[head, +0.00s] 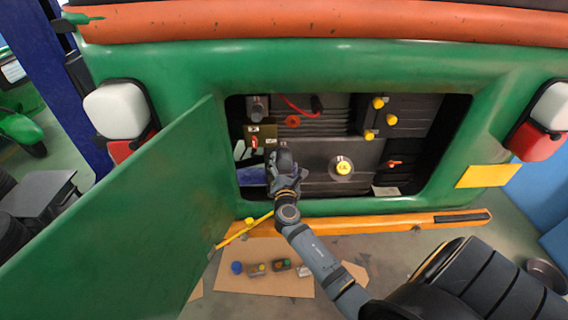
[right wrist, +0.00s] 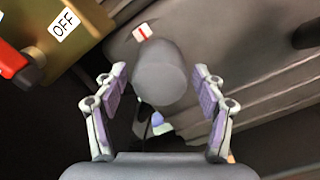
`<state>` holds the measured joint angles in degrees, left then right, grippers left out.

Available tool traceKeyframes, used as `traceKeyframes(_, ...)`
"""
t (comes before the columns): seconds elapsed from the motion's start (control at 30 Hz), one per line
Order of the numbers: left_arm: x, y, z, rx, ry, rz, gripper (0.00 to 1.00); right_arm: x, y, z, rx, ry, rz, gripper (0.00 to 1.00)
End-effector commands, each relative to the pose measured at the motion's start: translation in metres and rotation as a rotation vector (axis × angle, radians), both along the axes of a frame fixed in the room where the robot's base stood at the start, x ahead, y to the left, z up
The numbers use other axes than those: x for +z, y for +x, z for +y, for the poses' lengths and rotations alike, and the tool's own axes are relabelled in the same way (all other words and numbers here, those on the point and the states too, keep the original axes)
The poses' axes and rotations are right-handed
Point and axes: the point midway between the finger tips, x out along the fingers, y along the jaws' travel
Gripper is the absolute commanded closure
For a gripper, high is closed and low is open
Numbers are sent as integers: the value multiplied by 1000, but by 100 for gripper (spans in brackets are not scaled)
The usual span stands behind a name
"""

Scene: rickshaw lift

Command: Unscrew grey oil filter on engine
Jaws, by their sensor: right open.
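The grey oil filter (right wrist: 160,75) is a plain round cylinder on the dark engine block, with a small white tag with a red mark beside its far end. My right gripper (right wrist: 159,92) is open, with one purple-padded finger on each side of the filter and a visible gap to both. In the head view the right gripper (head: 287,180) reaches into the engine bay and partly hides the filter (head: 284,158). My left gripper is out of view.
A brass-coloured box marked OFF (right wrist: 62,40) with a red switch is left of the filter. A yellow cap (head: 343,168) is to its right. The open green hatch door (head: 130,220) stands left of my arm. Cardboard (head: 265,284) with small parts lies below.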

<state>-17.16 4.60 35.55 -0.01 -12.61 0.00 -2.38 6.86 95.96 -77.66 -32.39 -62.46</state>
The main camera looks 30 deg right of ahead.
Motion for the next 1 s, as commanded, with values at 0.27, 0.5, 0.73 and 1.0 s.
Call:
traceKeyframes(0.27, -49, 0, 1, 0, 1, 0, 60, -9, 6, -4, 2, 399, -248, 30)
traceKeyframes(0.5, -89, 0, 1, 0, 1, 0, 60, -9, 6, -4, 4, 788, -487, 30)
traceKeyframes(0.73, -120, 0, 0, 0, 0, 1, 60, -6, 6, -4, 5, 1105, -680, 30)
traceKeyframes(1.0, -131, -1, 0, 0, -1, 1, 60, -1, 6, -4, 2, 1273, -780, 30)
